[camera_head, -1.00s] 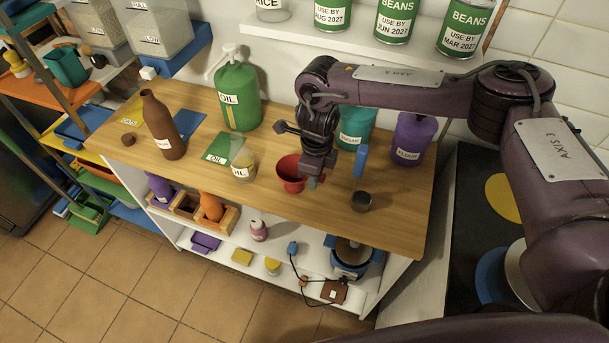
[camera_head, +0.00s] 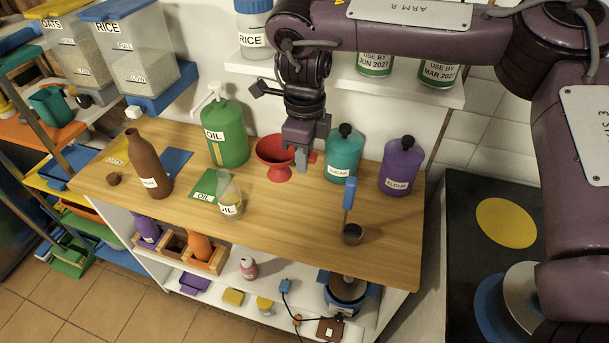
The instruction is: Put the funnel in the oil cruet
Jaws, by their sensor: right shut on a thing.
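The red funnel (camera_head: 274,155) is upright, wide mouth up and spout down. My right gripper (camera_head: 304,160) is shut on its right side. The funnel's spout is close to the wooden counter in the picture; I cannot tell how high it is. The oil cruet (camera_head: 230,197) is a small clear vessel with an OIL label and a narrow top. It stands on the counter, left of and nearer than the funnel, with a gap between them. My left gripper is not in view.
A green oil jug (camera_head: 226,133) stands behind the cruet, and a brown bottle (camera_head: 148,165) to its left. Teal (camera_head: 343,156) and purple (camera_head: 400,168) canisters stand at right. A blue-handled ladle (camera_head: 351,215) is at front right. The counter (camera_head: 290,228) is clear in front.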

